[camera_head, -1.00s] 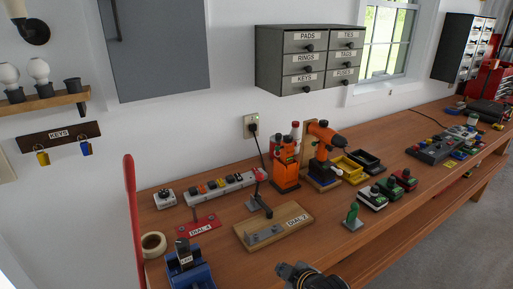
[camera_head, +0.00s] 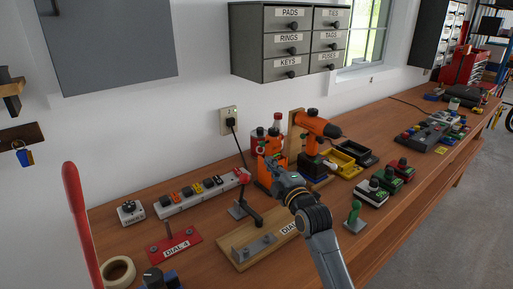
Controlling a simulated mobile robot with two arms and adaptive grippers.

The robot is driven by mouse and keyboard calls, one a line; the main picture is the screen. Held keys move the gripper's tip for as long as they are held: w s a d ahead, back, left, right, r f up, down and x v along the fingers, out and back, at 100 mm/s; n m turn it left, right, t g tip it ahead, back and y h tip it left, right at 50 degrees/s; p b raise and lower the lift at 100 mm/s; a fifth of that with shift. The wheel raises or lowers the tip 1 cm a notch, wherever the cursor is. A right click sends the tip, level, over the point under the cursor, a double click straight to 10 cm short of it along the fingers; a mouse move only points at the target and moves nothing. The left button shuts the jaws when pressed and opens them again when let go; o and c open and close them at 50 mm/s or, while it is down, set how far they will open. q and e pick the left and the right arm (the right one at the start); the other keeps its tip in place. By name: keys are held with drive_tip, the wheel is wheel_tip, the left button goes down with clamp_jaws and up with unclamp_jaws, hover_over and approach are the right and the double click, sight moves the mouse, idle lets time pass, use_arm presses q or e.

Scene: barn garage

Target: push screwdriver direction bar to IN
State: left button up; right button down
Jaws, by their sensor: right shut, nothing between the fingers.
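The orange power screwdriver (camera_head: 312,124) stands upright in a wooden holder (camera_head: 295,125) toward the back of the bench, its dark nose pointing right. Its direction bar is too small to make out. My right gripper (camera_head: 276,168) is shut and empty. It reaches in from the bottom, left of and in front of the screwdriver, and appears apart from it. The gripper covers part of a second orange device (camera_head: 263,169) left of the screwdriver; I cannot tell whether they touch. My left gripper is not in view.
A wooden DIAL 7 board (camera_head: 240,258) lies below my right arm. A power strip (camera_head: 198,195) and red DIAL 4 plate (camera_head: 178,246) are to the left. Drawers (camera_head: 288,45) hang above.

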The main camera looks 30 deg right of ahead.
sight(262, 144)
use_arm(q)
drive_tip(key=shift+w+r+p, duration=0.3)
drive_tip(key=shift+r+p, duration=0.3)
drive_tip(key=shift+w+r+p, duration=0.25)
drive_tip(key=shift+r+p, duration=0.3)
use_arm(e)
drive_tip(key=w+d, duration=0.1)
drive_tip(key=w, duration=0.9)
drive_tip(key=shift+d+r, duration=0.15)
drive_tip(key=shift+d, duration=0.25)
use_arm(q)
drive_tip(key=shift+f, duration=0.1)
use_arm(e)
drive_tip(key=shift+d, duration=0.1)
drive_tip(key=shift+w+d+b, duration=0.1)
drive_tip(key=shift+d+b, duration=0.45)
drive_tip(key=shift+d, duration=0.05)
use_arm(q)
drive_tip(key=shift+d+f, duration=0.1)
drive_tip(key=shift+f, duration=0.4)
use_arm(e)
drive_tip(key=shift+d, duration=0.3)
